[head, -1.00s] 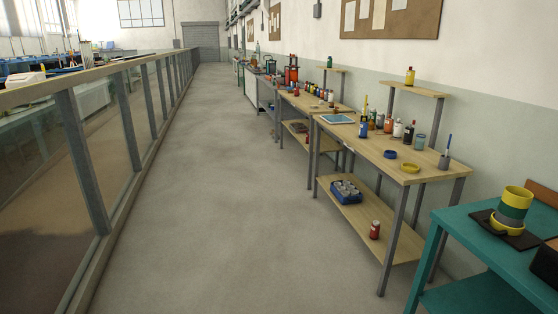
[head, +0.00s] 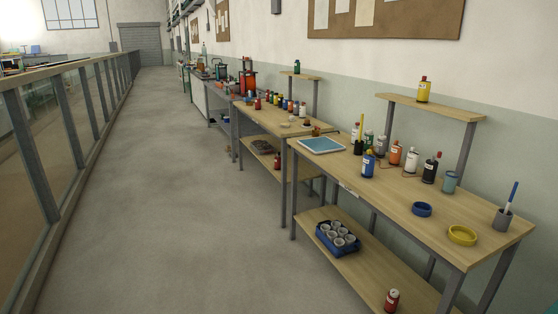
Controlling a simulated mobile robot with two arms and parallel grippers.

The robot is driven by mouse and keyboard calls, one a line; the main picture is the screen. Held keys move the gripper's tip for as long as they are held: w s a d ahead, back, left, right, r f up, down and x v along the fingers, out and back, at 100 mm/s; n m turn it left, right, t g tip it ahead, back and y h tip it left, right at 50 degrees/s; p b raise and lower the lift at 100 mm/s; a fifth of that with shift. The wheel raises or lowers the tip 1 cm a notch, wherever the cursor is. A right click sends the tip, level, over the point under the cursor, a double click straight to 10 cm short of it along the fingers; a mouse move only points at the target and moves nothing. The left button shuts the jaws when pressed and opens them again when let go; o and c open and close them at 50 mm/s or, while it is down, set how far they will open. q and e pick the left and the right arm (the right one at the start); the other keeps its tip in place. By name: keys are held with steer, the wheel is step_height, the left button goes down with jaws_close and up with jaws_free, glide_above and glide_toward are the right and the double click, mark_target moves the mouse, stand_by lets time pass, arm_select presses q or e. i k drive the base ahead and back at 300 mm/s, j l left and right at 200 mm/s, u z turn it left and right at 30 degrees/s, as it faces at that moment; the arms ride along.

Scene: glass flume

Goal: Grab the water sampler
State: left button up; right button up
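I cannot tell for sure which thing is the water sampler. A red-orange upright device with a dark frame (head: 248,80) stands on the far part of the bench row in the head view.
The near wooden bench (head: 400,200) holds bottles, a blue tablet (head: 321,145), a blue ring (head: 421,209), a yellow ring (head: 462,235) and a grey cup (head: 502,219). A blue crate (head: 338,238) sits on its lower shelf. The aisle floor (head: 150,190) is clear beside the glass flume (head: 35,150).

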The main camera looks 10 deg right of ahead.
mark_target(369, 160)
steer(key=i+l+z, duration=0.25)
steer(key=i+z, duration=0.25)
steer(key=i, duration=0.2)
steer(key=i+z, duration=0.5)
steer(key=i, duration=0.2)
steer(key=i+j+z, duration=0.3)
steer(key=i+z, duration=0.2)
steer(key=i, duration=0.15)
